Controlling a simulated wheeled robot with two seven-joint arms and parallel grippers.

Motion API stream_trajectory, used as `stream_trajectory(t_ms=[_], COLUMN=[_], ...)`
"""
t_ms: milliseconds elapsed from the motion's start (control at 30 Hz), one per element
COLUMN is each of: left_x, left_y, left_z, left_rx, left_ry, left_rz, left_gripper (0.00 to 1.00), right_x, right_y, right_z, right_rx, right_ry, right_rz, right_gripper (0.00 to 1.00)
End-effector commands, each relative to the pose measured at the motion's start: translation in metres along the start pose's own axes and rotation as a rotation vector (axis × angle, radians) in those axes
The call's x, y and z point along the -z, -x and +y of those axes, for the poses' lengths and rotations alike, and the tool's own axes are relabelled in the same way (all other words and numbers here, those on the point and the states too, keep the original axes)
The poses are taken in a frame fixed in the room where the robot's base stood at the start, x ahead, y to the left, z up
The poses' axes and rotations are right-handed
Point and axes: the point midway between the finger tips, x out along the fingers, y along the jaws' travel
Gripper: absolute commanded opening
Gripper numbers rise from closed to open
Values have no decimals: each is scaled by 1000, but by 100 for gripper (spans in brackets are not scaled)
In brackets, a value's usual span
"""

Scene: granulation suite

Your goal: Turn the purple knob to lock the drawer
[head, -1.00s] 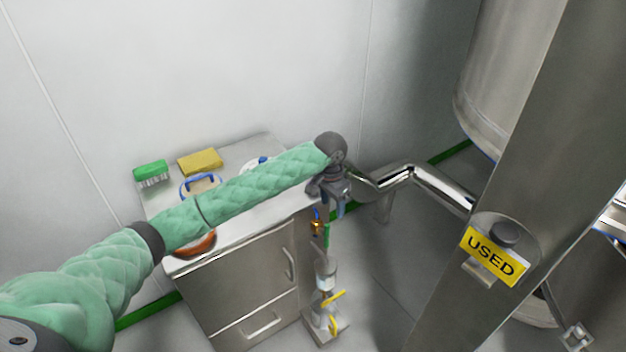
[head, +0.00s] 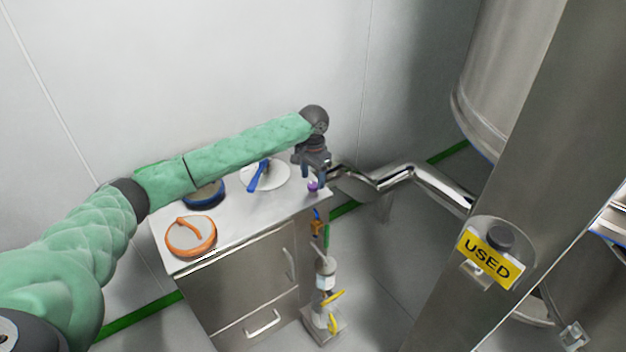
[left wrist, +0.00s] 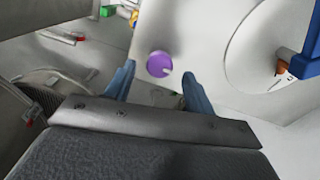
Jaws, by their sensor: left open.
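The purple knob (head: 313,186) sits on the top of the steel cabinet (head: 240,285), near its right back corner. In the left wrist view the knob (left wrist: 159,64) is round, with a small pale pointer at its lower right. My left gripper (head: 314,180) is open, pointing down over the knob. In the left wrist view its blue fingertips (left wrist: 157,75) stand apart, one to each side of the knob, which shows beyond them; I see no contact. The cabinet front has a drawer (head: 262,322) with a bar handle, and it looks closed. My right gripper is out of view.
On the cabinet top are an orange-rimmed round item (head: 191,238), a blue-rimmed one (head: 204,195) and a white disc with a blue handle (head: 266,175). A steel pipe (head: 405,175) runs to the right. A pump-like device (head: 325,285) stands beside the cabinet.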

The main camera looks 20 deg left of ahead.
Motion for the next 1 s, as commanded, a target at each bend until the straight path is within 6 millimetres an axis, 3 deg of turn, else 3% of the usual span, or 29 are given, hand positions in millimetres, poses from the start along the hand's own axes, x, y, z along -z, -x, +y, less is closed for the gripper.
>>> stream_trajectory(t_ms=[200,533,767,1000], left_x=[0,0,0,0], left_y=[-19,-23,-23,-22], left_z=[0,0,0,0], left_rx=[0,1,1,0], left_ry=[-1,-1,-1,-11], left_rz=[1,1,1,1], left_gripper=[54,54,11,10], right_x=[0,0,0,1], right_y=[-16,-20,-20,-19], right_z=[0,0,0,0], right_rx=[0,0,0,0], right_ry=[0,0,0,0], right_rz=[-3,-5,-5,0], right_gripper=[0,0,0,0])
